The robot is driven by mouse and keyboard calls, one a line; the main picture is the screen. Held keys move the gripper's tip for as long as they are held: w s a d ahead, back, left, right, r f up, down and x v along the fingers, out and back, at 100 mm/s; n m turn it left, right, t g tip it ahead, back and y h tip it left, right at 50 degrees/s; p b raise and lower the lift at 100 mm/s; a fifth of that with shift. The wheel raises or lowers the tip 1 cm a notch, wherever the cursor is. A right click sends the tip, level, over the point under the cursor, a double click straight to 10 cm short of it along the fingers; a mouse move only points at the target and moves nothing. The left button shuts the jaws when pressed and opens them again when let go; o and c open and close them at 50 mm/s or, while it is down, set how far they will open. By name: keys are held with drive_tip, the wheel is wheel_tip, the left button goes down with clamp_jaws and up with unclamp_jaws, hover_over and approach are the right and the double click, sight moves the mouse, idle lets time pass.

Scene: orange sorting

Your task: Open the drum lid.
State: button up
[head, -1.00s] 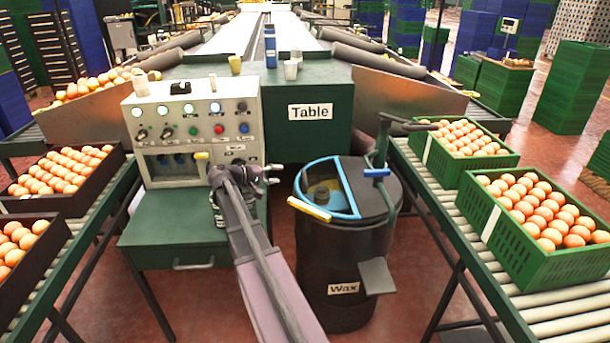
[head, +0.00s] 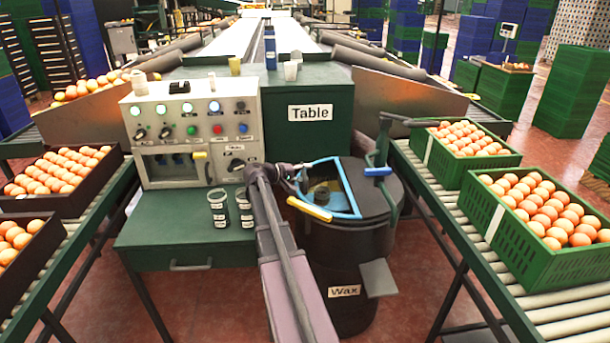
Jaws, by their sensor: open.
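The dark drum (head: 345,250), labelled "Wax", stands right of centre. Its top has a dark section (head: 375,200) on the right and a blue-framed lid section (head: 338,167) on the left. A yellow handle (head: 309,208) sits at the front left edge of the blue frame. A round shape shows within the frame; I cannot tell whether through an opening or a clear panel. My gripper (head: 300,180) is open at the left edge of the drum top, just above and left of the yellow handle. My arm hides part of the drum's left side. Contact with the lid cannot be made out.
A control panel (head: 195,110) stands left of the drum on a green cabinet with two dark labelled cups (head: 219,210). A pipe (head: 381,145) rises at the drum's back right. Roller conveyors with orange crates (head: 535,255) flank both sides.

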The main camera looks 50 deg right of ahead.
clamp_jaws()
drive_tip(key=shift+w+r+p, duration=0.1)
drive_tip(key=shift+r+p, duration=0.05)
drive_tip(key=shift+p, duration=0.2)
